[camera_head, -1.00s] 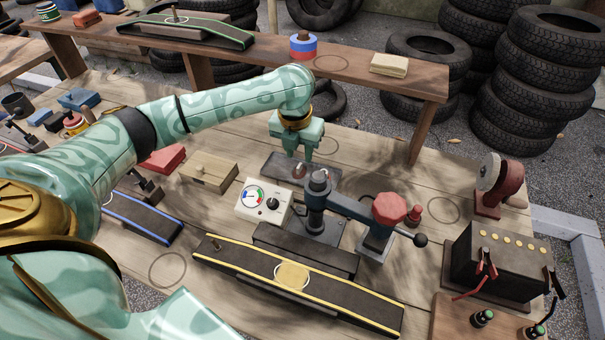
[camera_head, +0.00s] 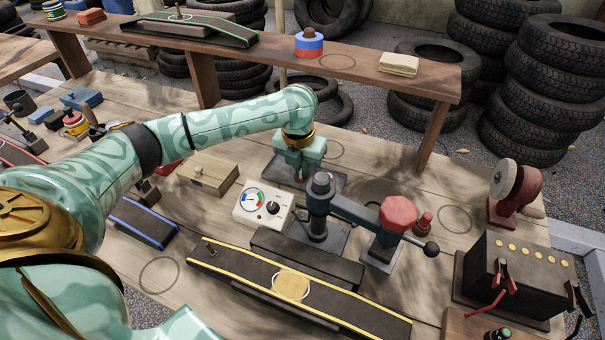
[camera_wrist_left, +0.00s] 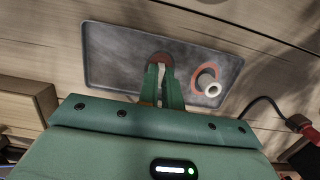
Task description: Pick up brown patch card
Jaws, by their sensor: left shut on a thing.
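My left gripper (camera_head: 304,174) reaches down over a flat dark grey tray (camera_head: 331,184) on the workbench. In the left wrist view its green fingers (camera_wrist_left: 161,68) are close together, shut on a small round brown piece, the likely brown patch card (camera_wrist_left: 159,57). The fingers cover part of this piece. It is at the tray (camera_wrist_left: 116,70); I cannot tell whether it is lifted clear. In the head view the piece is hidden by the gripper. My right gripper is not in view.
A reddish ring with a pale metal cylinder (camera_wrist_left: 211,86) is on the tray, right of the fingers. A gauge box (camera_head: 252,212) and a blue-grey press (camera_head: 320,205) stand close in front. A wooden box (camera_head: 208,175) is to the left.

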